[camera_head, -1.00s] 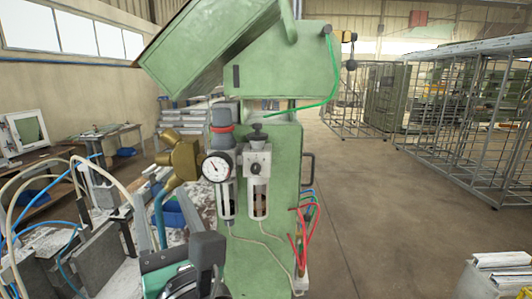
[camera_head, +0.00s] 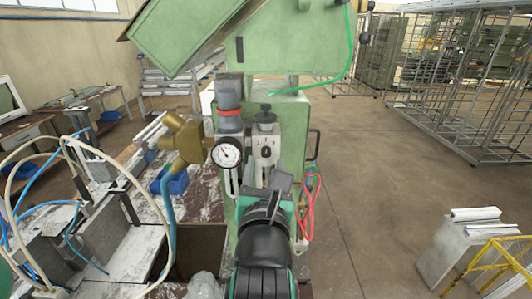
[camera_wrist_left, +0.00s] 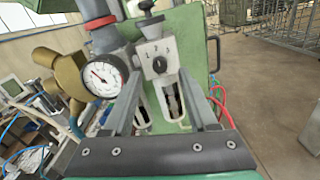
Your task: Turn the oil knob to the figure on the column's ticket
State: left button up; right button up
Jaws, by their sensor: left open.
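The oil knob (camera_wrist_left: 159,65) is a small round black knob on a pale plate printed with 1, 2 and 3; it also shows in the head view (camera_head: 267,152). The plate tops a lubricator with a clear bowl on the green column (camera_head: 290,135). I cannot make out a ticket on the column. My left gripper (camera_head: 266,182) is just in front of and below the knob. In the wrist view its two grey fingers (camera_wrist_left: 160,78) are spread, with the knob between and beyond them and nothing held. My right gripper is not in view.
A round pressure gauge (camera_head: 227,153) and a red-ringed regulator (camera_head: 229,100) stand close left of the knob. A brass fitting (camera_head: 183,143) is further left. A black cap knob (camera_head: 265,115) sits above. Red hoses (camera_head: 313,200) hang at right, with open floor beyond.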

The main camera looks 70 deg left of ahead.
aim_at(266, 154)
pick_arm(q)
jog(key=shift+x, duration=1.85)
grip_shut()
